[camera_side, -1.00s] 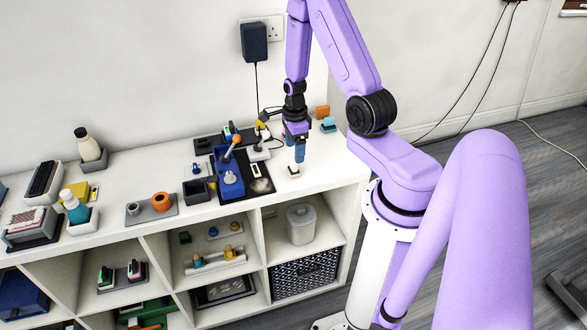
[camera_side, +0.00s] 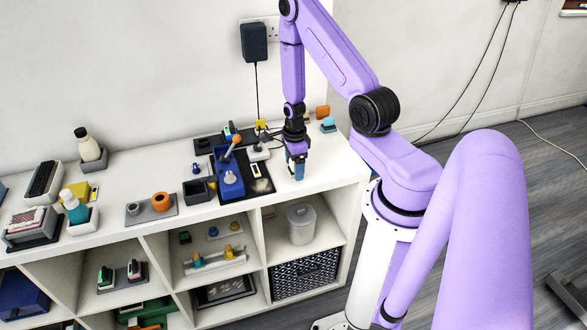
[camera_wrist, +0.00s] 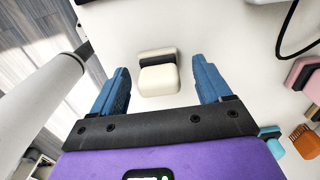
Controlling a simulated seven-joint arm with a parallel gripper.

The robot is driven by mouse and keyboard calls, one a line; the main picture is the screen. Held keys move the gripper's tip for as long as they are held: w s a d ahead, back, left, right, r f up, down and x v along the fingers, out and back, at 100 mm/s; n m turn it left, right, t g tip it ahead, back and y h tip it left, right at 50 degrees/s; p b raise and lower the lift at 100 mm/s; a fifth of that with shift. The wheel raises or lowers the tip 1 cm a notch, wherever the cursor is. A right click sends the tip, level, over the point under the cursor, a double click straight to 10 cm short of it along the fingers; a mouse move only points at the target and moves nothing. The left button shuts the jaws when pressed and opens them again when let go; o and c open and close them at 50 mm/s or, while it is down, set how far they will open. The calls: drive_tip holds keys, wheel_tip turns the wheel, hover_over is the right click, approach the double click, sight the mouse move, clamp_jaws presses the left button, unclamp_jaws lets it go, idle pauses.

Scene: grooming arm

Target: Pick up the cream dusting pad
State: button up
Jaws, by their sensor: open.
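The cream dusting pad (camera_wrist: 158,80) shows in the wrist view as a small cream block with a dark band across it, lying on the white shelf top. My gripper (camera_wrist: 160,88) is open, with one blue finger on each side of the pad and gaps between. I cannot tell how far above the pad the fingertips are. In the side view my gripper (camera_side: 297,174) points down close over the white shelf top (camera_side: 325,165) near its right end, and the pad is hidden there.
A blue stand (camera_side: 228,180) and a dark tray (camera_side: 262,184) are left of my gripper. A blue item (camera_side: 328,125) and an orange item (camera_side: 322,112) stand behind it. The shelf top to its right is clear. In the wrist view a pink item (camera_wrist: 300,73) lies right.

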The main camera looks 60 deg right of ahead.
drive_tip(key=c, duration=1.2)
drive_tip(key=shift+r, duration=0.15)
drive_tip(key=shift+c, duration=0.2)
drive_tip(key=shift+r, duration=4.9)
drive_tip(key=shift+o, duration=1.4)
drive_tip(key=shift+w, duration=0.1)
drive_tip(key=shift+c, duration=0.3)
